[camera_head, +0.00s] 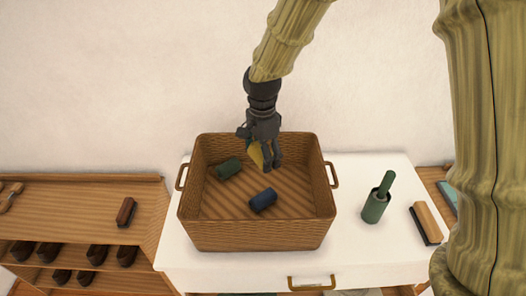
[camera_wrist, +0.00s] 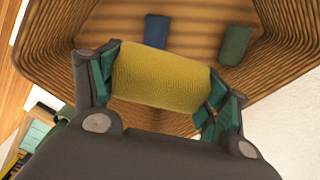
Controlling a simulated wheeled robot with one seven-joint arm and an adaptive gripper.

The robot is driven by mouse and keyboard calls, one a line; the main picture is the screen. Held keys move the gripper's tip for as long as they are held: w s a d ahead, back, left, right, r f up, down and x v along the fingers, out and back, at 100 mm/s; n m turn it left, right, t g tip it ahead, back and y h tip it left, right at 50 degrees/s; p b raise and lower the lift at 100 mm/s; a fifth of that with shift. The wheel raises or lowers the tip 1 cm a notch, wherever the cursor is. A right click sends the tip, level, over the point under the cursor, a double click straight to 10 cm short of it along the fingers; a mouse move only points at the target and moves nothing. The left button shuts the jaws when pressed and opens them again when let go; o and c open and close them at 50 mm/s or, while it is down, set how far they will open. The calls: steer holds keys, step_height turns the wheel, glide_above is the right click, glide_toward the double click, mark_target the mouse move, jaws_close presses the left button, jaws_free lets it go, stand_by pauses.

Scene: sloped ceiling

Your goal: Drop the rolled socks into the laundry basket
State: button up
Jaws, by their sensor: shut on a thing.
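My gripper (camera_head: 262,146) is shut on a yellow rolled sock (camera_wrist: 160,76), which lies crosswise between the two fingers. The yellow roll shows in the head view (camera_head: 255,155), partly hidden by the gripper. It is held over the back part of the brown wicker laundry basket (camera_head: 255,237). A green rolled sock (camera_head: 229,169) and a blue rolled sock (camera_head: 263,200) lie on the basket floor. In the wrist view the blue roll (camera_wrist: 156,31) and the green roll (camera_wrist: 235,45) show beyond the held one.
The basket stands on a white drawer cabinet (camera_head: 345,246). To its right are a dark green holder (camera_head: 375,206) with a green handle and a wooden brush (camera_head: 427,223). At left, a wooden shoe rack (camera_head: 80,205) has a brush (camera_head: 126,211) on top. The basket's rim surrounds the gripper.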

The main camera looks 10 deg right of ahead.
steer(key=shift+s+f, duration=0.15)
steer(key=shift+w+a+f, duration=0.1)
steer(key=shift+w+f, duration=0.05)
steer(key=shift+w, duration=0.1)
steer(key=o, duration=0.8)
steer(key=shift+o, duration=1.3)
steer(key=shift+s, duration=0.2)
steer(key=shift+w, duration=0.15)
step_height(320, 180, up, 12)
steer(key=shift+r, duration=0.1)
